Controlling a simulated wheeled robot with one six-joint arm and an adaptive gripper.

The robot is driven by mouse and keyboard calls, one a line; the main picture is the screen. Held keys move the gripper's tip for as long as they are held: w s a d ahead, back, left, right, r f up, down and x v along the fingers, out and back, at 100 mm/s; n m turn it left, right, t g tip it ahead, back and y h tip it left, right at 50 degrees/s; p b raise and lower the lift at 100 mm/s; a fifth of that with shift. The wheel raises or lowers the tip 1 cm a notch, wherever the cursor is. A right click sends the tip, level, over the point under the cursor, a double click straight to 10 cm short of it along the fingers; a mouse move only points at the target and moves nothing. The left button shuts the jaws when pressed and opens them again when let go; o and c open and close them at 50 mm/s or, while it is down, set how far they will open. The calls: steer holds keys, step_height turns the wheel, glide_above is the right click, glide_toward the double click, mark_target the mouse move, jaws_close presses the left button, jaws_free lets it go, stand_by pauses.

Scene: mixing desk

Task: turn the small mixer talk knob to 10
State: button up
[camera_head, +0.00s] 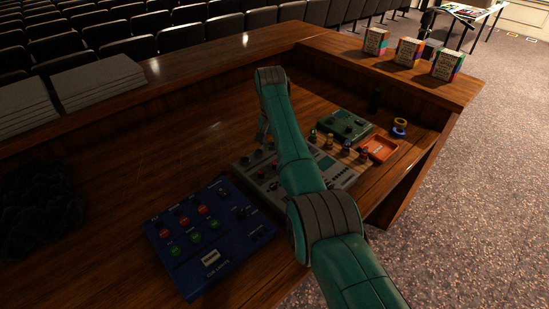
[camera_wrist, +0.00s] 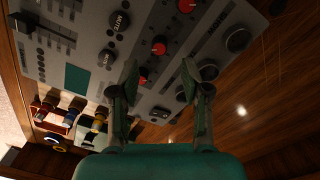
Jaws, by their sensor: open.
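A grey mixer (camera_head: 338,172) lies on the wooden desk, partly hidden by my arm in the head view. In the wrist view the mixer panel (camera_wrist: 100,18) fills much of the upper left, with sliders, black MUTE buttons (camera_wrist: 119,21), small red knobs (camera_wrist: 159,46) and larger black knobs (camera_wrist: 236,39) near one edge. I cannot read which knob is the talk knob. My gripper (camera_wrist: 160,64) is open and empty over the panel, its fingers apart with a red knob showing between them. I cannot tell whether a fingertip touches anything.
A blue light box (camera_head: 209,236) with red and green knobs lies left of the mixer. A green box (camera_head: 344,126), an orange tray (camera_head: 379,149) and small colored pieces are beyond it. Several cartons (camera_head: 409,52) stand on the ledge.

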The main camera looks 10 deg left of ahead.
mark_target(273, 163)
step_height(273, 163, up, 6)
steer(key=shift+r, duration=0.2)
steer(key=shift+a, duration=0.1)
stand_by(0.4)
